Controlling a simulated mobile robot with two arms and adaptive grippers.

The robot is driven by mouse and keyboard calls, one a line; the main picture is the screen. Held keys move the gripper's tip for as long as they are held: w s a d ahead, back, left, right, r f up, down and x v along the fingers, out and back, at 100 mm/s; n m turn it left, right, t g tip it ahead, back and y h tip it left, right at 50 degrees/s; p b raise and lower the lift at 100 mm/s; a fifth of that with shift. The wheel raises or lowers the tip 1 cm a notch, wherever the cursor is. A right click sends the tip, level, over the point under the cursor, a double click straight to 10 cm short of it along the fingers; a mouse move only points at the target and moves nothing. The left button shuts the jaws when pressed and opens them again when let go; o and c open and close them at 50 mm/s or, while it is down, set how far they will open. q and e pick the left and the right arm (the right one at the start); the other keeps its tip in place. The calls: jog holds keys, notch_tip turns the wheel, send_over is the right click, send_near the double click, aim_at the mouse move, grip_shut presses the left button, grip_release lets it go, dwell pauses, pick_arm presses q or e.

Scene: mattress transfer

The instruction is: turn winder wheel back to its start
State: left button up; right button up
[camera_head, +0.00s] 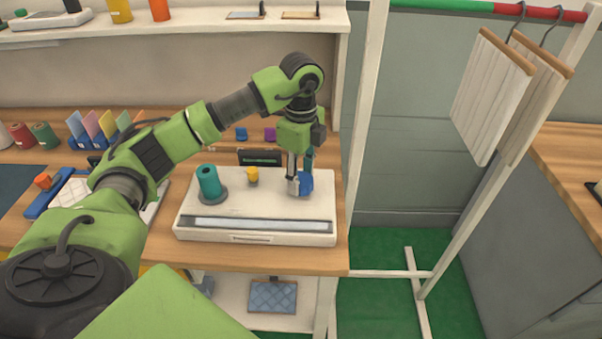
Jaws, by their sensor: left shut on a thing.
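The winder is a white box-like device (260,240) on the wooden table, with a grey strip along its front. A teal spool (209,182) stands upright on its left part and a small yellow piece (252,175) sits near the middle. A blue part (306,184), which looks like the winder wheel, is at its right end. My left gripper (300,186) reaches down from above and is shut on this blue part. The fingers hide some of it, so its turn angle cannot be told. My right gripper is not in view.
A small dark box (260,157) stands right behind the winder. Colored cards (100,124) and spools (45,135) stand at the back left. A white rack post (364,120) rises just right of the table (240,258). Cloth panels (492,95) hang at the upper right.

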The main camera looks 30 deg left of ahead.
aim_at(301, 179)
pick_arm(q)
jog(key=shift+n, duration=1.3)
jog(key=o, duration=1.1)
notch_tip(301, 179, up, 12)
